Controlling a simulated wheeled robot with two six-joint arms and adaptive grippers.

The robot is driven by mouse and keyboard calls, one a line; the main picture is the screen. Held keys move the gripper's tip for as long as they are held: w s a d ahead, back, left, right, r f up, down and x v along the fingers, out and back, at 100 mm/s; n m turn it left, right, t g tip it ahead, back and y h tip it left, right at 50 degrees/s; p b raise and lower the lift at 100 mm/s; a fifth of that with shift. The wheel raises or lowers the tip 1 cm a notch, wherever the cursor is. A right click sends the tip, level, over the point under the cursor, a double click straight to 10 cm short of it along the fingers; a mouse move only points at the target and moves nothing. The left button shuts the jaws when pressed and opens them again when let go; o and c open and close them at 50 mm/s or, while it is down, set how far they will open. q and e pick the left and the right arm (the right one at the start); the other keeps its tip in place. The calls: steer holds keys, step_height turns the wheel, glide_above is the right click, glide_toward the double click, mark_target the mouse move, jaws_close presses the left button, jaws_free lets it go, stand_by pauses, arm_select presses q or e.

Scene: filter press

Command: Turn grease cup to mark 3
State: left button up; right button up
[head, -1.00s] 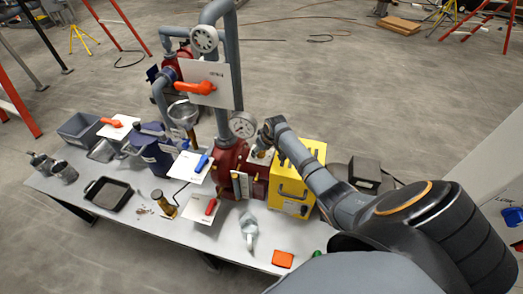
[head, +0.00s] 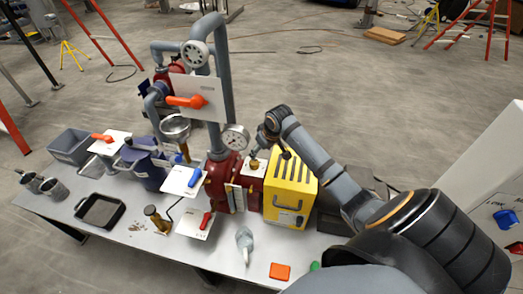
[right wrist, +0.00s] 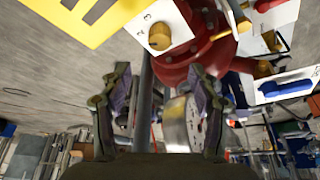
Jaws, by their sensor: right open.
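The grease cup (head: 254,163) is a small brass knob on a white plate at the top right of the red pump (head: 218,178). In the right wrist view the brass cup (right wrist: 159,37) sits near the top, on its white plate (right wrist: 150,22) with dark figures beside it. I cannot read which mark it points to. My right gripper (head: 265,140) is just above and to the right of the cup in the head view. In the right wrist view its fingers (right wrist: 161,92) are spread and empty, with the cup beyond them, apart. My left gripper is not in view.
A yellow slotted box (head: 291,190) stands right of the cup, close to my right arm. A pressure gauge (head: 235,138) and grey pipes rise at its left. Valves with orange, blue and red handles, a funnel and a black tray (head: 99,210) fill the table's left.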

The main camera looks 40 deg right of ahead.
mark_target(255, 162)
steer(key=shift+w+d+n+g+y+b, duration=1.55)
steer(key=shift+n+b, duration=3.65)
steer(key=shift+b, duration=4.8)
steer(key=shift+t+y, duration=0.35)
steer(key=shift+t, duration=0.2)
steer(key=x, duration=0.7)
steer(key=d+p+x, duration=0.1)
steer(key=x, duration=0.3)
steer(key=shift+s+f, duration=0.25)
steer(key=shift+s, duration=0.05)
steer(key=c, duration=1.2)
steer(key=shift+o, duration=0.2)
